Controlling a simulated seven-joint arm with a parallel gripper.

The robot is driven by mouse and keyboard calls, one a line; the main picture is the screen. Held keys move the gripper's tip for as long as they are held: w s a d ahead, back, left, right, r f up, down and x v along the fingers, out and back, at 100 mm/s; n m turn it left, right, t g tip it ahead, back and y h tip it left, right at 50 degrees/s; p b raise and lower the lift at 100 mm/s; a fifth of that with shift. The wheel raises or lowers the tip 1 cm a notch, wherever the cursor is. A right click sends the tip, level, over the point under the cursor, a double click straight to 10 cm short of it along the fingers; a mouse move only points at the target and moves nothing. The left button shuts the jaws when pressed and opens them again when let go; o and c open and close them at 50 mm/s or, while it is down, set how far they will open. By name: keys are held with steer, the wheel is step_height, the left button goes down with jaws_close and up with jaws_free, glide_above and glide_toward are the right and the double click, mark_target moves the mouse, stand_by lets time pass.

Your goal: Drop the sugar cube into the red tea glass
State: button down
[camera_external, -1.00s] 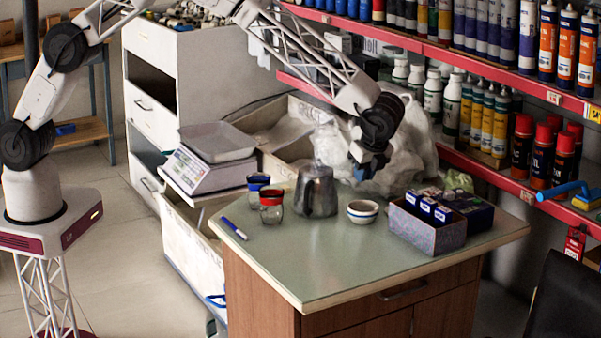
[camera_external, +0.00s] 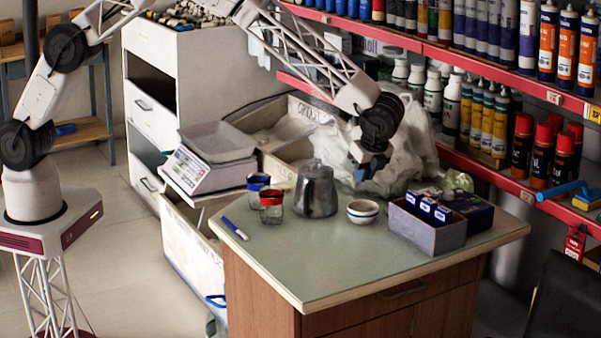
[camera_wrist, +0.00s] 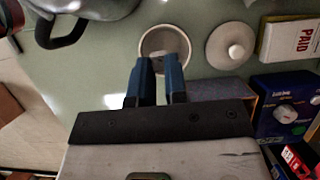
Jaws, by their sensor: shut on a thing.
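The red tea glass (camera_external: 271,206) stands upright on the green-topped counter, in front of a blue-rimmed glass (camera_external: 257,186). In the wrist view my two blue fingers (camera_wrist: 163,62) are close together over the near rim of the bowl (camera_wrist: 180,40). The red glass is not clearly seen in the wrist view.
A metal teapot (camera_external: 316,190) stands between the red glass and the bowl. A box of blue packets (camera_external: 428,237) is right of the bowl. A blue pen (camera_external: 234,229) lies left. A round white lid (camera_wrist: 231,45) lies beside the bowl. The counter's front is clear.

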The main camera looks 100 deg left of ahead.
step_height(320, 180, up, 4)
steer(key=r, duration=0.1)
glide_above(271, 199)
steer(key=w, duration=0.1)
steer(key=shift+w+a+f, duration=0.15)
steer(key=shift+a+f, duration=0.1)
steer(key=shift+a, duration=0.15)
steer(key=shift+s+d, duration=0.25)
steer(key=shift+s, duration=0.4)
steer(key=shift+f, duration=0.1)
steer(key=shift+f, duration=2.85)
steer(key=c, duration=1.1)
jaws_free()
